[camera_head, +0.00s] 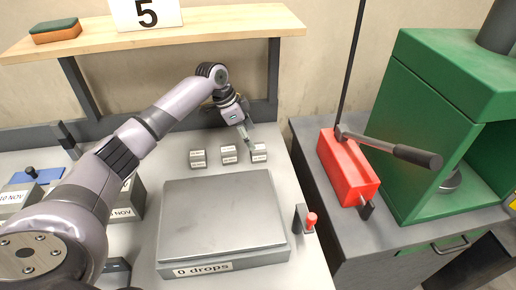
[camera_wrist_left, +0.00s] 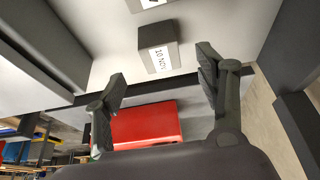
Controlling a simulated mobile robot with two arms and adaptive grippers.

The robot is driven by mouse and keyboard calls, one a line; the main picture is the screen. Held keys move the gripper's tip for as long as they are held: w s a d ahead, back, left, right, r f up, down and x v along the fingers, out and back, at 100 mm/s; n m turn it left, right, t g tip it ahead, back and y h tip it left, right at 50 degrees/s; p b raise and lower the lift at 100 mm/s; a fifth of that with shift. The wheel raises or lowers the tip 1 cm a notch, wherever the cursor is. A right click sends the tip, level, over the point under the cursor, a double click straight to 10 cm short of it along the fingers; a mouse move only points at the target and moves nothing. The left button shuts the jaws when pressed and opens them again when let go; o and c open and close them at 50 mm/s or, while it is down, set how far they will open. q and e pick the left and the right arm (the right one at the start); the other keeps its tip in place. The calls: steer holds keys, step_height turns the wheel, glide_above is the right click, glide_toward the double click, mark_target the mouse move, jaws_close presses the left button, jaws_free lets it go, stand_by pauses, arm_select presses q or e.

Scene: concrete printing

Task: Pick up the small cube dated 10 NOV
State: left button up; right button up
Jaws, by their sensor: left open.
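Three small grey cubes with white labels stand in a row behind the flat metal plate: a left one (camera_head: 198,159), a middle one (camera_head: 229,155) and a right one (camera_head: 259,153). Their labels are too small to read in the head view. In the left wrist view, a dark grey cube (camera_wrist_left: 158,45) carries a label reading 10 NOV. My left gripper (camera_head: 249,140) is at the right cube in the head view, pointing down. In the wrist view the left gripper (camera_wrist_left: 160,88) is open and empty, its fingers apart, with the cube beyond the fingertips. My right gripper is not in view.
A metal plate marked 0 drops (camera_head: 222,220) fills the table's front. A red lever block (camera_head: 347,167) and green machine (camera_head: 455,100) stand at right. A wooden shelf (camera_head: 210,22) overhangs the back. Larger labelled blocks (camera_head: 126,205) sit at left.

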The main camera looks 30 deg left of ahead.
mark_target(257, 147)
arm_select(q)
steer(key=shift+x, duration=1.1)
steer(key=shift+w+d+f+p, duration=0.2)
steer(key=shift+f+p, duration=0.2)
steer(key=shift+f, duration=0.2)
steer(key=p+x, duration=0.1)
steer(key=x, duration=0.2)
steer(key=shift+w+d+f, duration=0.1)
steer(key=shift+d+f, duration=0.1)
steer(key=shift+w+d+f, duration=0.1)
steer(key=shift+w+f, duration=0.05)
steer(key=shift+f, duration=0.3)
steer(key=shift+c, duration=1.3)
steer(key=c, duration=1.2)
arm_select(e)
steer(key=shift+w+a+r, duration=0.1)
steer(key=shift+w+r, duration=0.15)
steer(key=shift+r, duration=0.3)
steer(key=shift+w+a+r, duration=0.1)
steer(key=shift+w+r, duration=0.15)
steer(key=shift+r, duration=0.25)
